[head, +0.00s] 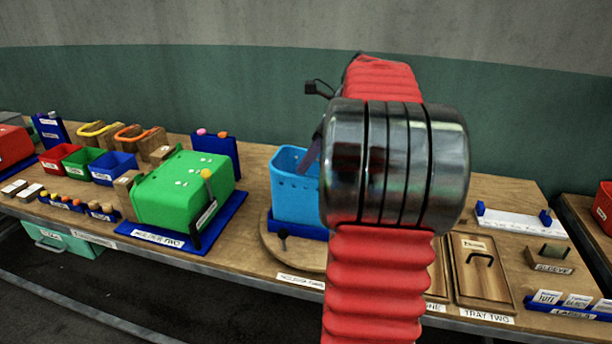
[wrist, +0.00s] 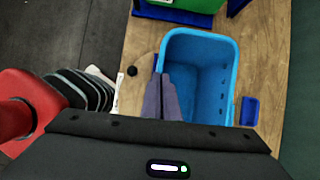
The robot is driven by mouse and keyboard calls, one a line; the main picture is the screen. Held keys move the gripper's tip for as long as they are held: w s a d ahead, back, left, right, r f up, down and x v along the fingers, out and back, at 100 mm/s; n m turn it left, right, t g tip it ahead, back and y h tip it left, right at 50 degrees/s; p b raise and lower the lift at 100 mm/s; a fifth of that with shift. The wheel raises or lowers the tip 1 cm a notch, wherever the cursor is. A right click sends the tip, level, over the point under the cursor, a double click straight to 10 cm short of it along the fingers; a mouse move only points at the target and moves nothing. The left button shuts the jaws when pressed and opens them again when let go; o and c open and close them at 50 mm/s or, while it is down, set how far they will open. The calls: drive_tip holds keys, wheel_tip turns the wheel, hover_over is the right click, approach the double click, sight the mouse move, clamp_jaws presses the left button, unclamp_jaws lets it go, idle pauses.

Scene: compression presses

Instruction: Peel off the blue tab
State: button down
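Two small blue tabs sit on a long white strip at the right of the bench, a left one (head: 480,208) and a right one (head: 545,217). I cannot tell which blue piece is the task's tab. A small dark blue piece (wrist: 250,111) also shows beside the light blue bin in the wrist view. My gripper (wrist: 160,80) has its two purple-grey fingers together, with nothing visible between them. They are over the near wall of the light blue bin (wrist: 230,80). In the head view my arm hides most of the gripper and the bin's right side.
A green press (head: 185,190) on a blue base stands left of the bin (head: 293,190). Red, green and blue small bins stand farther left. Wooden trays (head: 482,270), a sleeve block and a blue card holder (head: 570,309) are at right. A wall runs behind the bench.

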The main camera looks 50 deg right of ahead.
drive_tip(key=shift+r, duration=2.8)
